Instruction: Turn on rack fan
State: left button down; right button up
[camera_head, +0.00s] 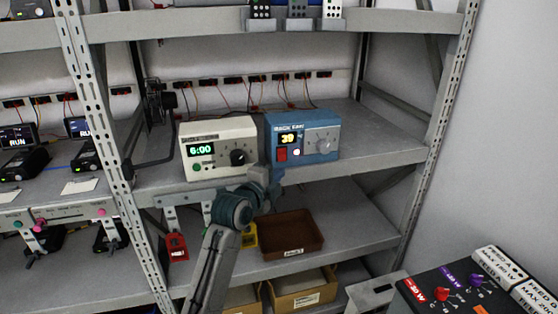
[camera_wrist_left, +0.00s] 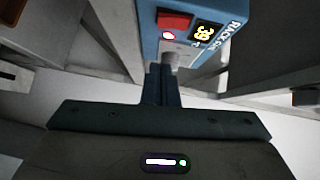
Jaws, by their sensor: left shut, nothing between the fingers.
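The rack fan unit (camera_head: 330,122) is a blue box on the middle shelf, marked "RACK FAN". My left gripper (camera_head: 277,172) is shut and empty, just in front of and below the unit. My right gripper is not in view.
A cream box (camera_head: 221,130) with a green 6:00 display and black knob stands left of the fan unit. A brown tray (camera_head: 290,235) sits on the shelf below. A dark panel (camera_head: 460,290) with red and purple knobs is at lower right. A rack post (camera_head: 95,130) stands left.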

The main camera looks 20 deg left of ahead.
aim_at(286, 159)
pick_arm(q)
jog(key=shift+w+a+f+p, duration=0.15)
jog(key=shift+w+a+p, duration=0.25)
jog(key=shift+w, duration=0.65)
jog(key=shift+w+a+f+p, duration=0.15)
jog(key=shift+w+p, duration=0.3)
jog(key=shift+w, duration=0.6)
jog(key=shift+w+a+f+p, duration=0.1)
jog(key=shift+w+a+p, duration=0.3)
jog(key=shift+w, duration=0.65)
jog(key=shift+d, duration=0.15)
